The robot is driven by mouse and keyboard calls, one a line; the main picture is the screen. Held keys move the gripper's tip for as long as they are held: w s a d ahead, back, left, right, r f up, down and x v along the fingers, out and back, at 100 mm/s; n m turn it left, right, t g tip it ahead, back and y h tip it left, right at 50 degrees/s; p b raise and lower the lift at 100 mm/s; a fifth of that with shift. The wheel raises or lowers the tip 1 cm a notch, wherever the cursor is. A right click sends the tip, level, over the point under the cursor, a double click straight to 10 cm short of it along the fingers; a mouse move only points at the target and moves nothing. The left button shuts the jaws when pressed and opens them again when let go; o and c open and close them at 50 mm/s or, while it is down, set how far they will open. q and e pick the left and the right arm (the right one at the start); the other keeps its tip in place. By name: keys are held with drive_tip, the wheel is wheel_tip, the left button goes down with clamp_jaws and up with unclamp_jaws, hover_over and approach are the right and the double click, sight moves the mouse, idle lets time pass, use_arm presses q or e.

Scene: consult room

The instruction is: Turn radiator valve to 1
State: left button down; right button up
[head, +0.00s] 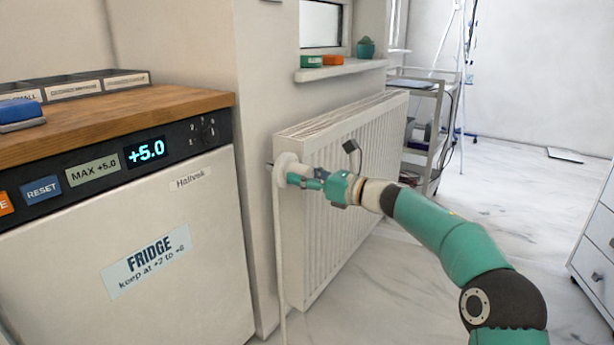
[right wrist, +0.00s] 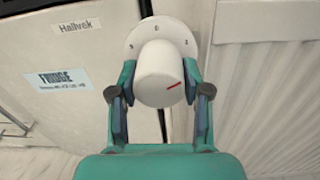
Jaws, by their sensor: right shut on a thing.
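The radiator valve is a white round knob (head: 286,163) at the near upper end of the white radiator (head: 335,190). In the right wrist view the knob (right wrist: 158,72) has a red line on its face, pointing right and slightly up. A white dial plate (right wrist: 150,30) behind it carries small dark marks, too small to read surely. My right gripper (head: 297,179) is closed around the knob; in the right wrist view its fingers (right wrist: 160,88) touch opposite sides. My left gripper is out of view.
A fridge (head: 140,240) with a wooden top (head: 120,122) stands close at the left. A window sill (head: 340,70) is above the radiator. A grey trolley (head: 425,125) is behind, and white drawers (head: 595,250) at the right edge. A thin pipe (head: 279,250) runs below the valve.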

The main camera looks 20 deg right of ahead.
drive_tip(key=shift+f, duration=0.45)
drive_tip(key=o, duration=1.1)
drive_tip(key=shift+w, duration=0.15)
drive_tip(key=shift+o, duration=0.3)
drive_tip(key=shift+r, duration=0.2)
drive_tip(key=v, duration=1.2)
drive_tip(key=shift+a, duration=0.1)
